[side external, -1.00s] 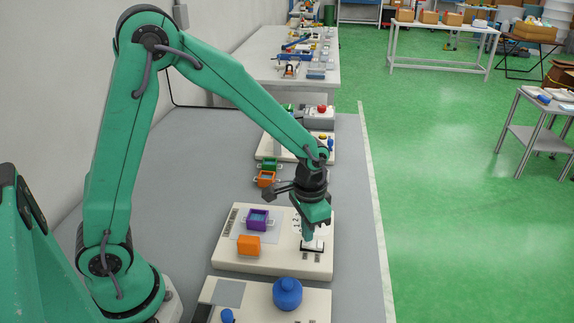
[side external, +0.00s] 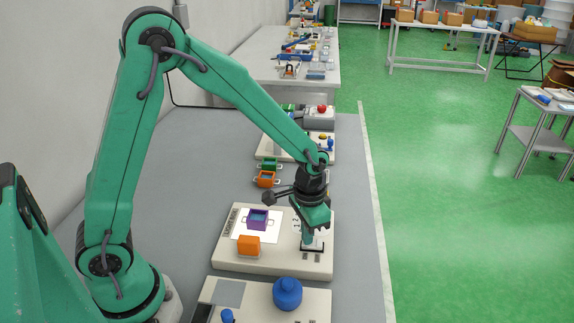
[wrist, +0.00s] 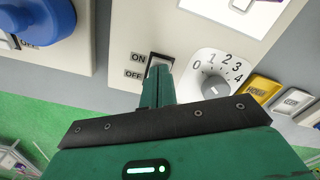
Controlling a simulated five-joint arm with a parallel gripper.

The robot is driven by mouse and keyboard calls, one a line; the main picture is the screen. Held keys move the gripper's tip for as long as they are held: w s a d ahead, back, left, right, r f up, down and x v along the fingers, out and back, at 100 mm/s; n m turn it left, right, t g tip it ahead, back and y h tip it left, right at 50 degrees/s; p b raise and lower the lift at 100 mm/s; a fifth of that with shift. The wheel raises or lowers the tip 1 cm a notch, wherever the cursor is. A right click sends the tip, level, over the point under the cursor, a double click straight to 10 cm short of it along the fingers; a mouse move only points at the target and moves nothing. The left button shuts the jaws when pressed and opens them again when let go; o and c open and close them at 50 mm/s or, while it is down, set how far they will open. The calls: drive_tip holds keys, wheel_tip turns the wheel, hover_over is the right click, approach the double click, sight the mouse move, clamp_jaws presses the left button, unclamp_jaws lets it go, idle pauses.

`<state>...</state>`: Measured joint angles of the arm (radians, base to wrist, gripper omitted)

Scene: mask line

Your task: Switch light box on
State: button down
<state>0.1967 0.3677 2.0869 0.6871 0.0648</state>
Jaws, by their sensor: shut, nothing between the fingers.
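The light box (side external: 280,262) is a cream board on the bench. Its panel (side external: 240,229) glows white, and a lit corner shows in the wrist view (wrist: 255,12). The rocker switch (wrist: 158,62), with ON and OFF printed at its left, is partly hidden behind my fingers. My gripper (side external: 308,241) is shut and empty, pointing down over the switch. In the wrist view its fingertips (wrist: 157,75) are at the switch; whether they touch it I cannot tell.
A dial (wrist: 214,84) numbered 0 to 4 sits close right of my fingers. A purple container (side external: 258,220) and an orange block (side external: 248,246) are on the light box. A blue knob (side external: 287,293) stands on the nearer board. Orange (side external: 265,180) and green bins lie beyond.

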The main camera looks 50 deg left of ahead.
drive_tip(key=shift+r, duration=3.45)
drive_tip(key=shift+r, duration=0.1)
drive_tip(key=s+a+r+n+t, duration=0.1)
drive_tip(key=s+a+r+t, duration=0.1)
drive_tip(key=s+r, duration=0.4)
drive_tip(key=s+a+r+n+t, duration=0.2)
drive_tip(key=s+a+r, duration=0.3)
drive_tip(key=s, duration=0.4)
drive_tip(key=shift+s+a+r+t, duration=0.3)
drive_tip(key=shift+r+t, duration=0.5)
drive_tip(key=shift+r, duration=0.05)
